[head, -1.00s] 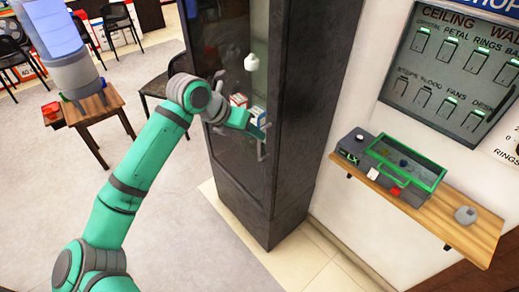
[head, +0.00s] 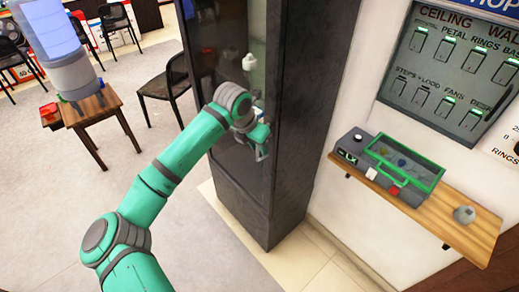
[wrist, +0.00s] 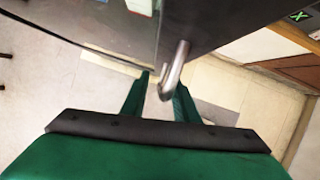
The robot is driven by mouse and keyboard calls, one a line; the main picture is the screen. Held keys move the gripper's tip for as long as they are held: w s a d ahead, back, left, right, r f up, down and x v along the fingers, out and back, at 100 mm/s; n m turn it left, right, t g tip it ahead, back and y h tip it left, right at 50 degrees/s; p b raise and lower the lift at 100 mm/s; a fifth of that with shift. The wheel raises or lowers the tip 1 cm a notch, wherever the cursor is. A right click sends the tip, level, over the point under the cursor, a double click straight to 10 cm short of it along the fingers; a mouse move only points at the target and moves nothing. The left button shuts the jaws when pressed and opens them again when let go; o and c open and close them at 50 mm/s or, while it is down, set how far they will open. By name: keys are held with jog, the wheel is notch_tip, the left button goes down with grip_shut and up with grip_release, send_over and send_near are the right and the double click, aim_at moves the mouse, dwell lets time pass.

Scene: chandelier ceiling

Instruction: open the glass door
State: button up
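The glass door (head: 228,60) is the dark-framed front of a tall black cabinet in the head view. It looks closed or nearly so. Its silver bar handle (wrist: 174,70) shows in the wrist view, hanging close to the door's edge. My gripper (wrist: 162,82) has green fingers that stand apart, with the curved handle end between them, closer to the right finger. I cannot tell whether a finger touches it. In the head view my gripper (head: 260,138) is at the handle's height, partly hidden by my wrist.
The black cabinet side (head: 306,110) is just right of the door. A wooden shelf (head: 465,235) with a green-framed box (head: 405,165) is on the right wall. A chair (head: 172,88) and a small wooden table (head: 88,110) stand left. Floor before the door is open.

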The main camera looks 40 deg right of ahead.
jog(key=shift+x, duration=0.9)
jog(key=shift+s+d+f, duration=0.15)
jog(key=shift+d+f, duration=0.05)
jog(key=shift+d, duration=0.1)
jog(key=shift+s+d, duration=0.1)
jog(key=shift+c, duration=0.9)
grip_shut()
